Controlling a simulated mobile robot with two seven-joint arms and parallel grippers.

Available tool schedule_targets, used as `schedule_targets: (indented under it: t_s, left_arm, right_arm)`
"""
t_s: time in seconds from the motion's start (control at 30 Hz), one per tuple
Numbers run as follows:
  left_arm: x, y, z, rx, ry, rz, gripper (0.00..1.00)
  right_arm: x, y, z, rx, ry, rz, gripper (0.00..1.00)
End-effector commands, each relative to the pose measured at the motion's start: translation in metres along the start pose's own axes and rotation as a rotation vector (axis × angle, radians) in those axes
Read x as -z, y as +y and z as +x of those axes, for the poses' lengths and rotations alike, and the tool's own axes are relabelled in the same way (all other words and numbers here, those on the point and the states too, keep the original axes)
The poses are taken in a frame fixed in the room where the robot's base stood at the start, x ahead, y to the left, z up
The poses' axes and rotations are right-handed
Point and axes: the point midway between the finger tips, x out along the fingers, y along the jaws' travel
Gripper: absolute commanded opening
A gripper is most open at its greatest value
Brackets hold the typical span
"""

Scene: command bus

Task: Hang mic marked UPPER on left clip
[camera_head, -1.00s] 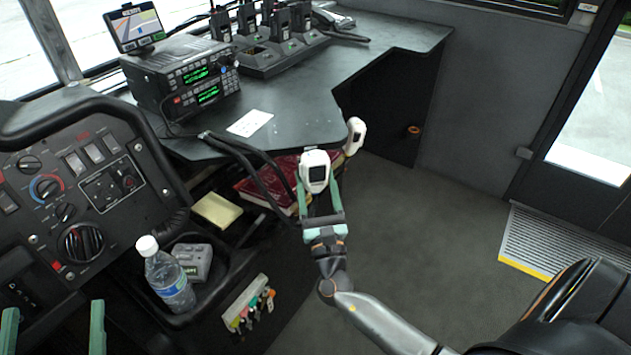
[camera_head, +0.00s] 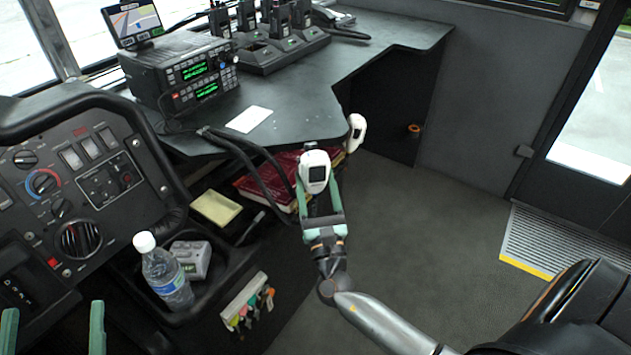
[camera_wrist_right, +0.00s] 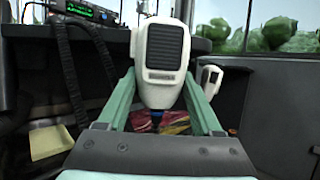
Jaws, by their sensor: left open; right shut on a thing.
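My right gripper (camera_head: 320,200) is shut on a white microphone (camera_head: 314,165) with a dark face, held upright just in front of the desk edge. The right wrist view shows this microphone (camera_wrist_right: 161,50) between the green fingers, with its dark ribbed grille toward the camera. A second white microphone (camera_head: 355,132) hangs at the desk edge to the right; it also shows in the right wrist view (camera_wrist_right: 209,79). I cannot read an UPPER mark on either one. The left clip cannot be made out. My left gripper (camera_head: 52,328) is open and empty at the lower left, its two green fingers wide apart.
Black cables (camera_head: 240,150) run from the desk edge beside the held microphone. Two stacked radios (camera_head: 180,75) and a charger dock (camera_head: 280,50) stand on the desk. A bottle (camera_head: 166,275) stands lower left. The floor (camera_head: 430,220) to the right is clear.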

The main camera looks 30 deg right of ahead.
Motion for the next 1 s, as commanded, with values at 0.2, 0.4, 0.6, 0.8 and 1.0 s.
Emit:
schedule_targets:
  t_s: [0.2,0.4,0.6,0.8,1.0]
  left_arm:
    - [-0.005,0.001,-0.002,0.0,0.0,0.0,1.0]
    - [-0.011,0.003,-0.004,0.0,0.0,0.0,1.0]
    - [-0.012,0.003,-0.005,0.0,0.0,0.0,1.0]
    - [-0.011,0.003,-0.004,0.0,0.0,0.0,1.0]
    - [-0.015,0.004,-0.006,0.0,0.0,0.0,1.0]
  right_arm:
    - [0.004,0.0,-0.002,0.0,-0.002,0.0,0.22]
    - [0.01,0.0,-0.004,0.0,-0.002,0.0,0.22]
    - [0.011,0.0,-0.004,0.001,-0.002,0.0,0.22]
    - [0.011,0.0,-0.004,0.0,-0.002,0.0,0.22]
    - [0.014,0.0,-0.006,0.0,-0.001,0.0,0.22]
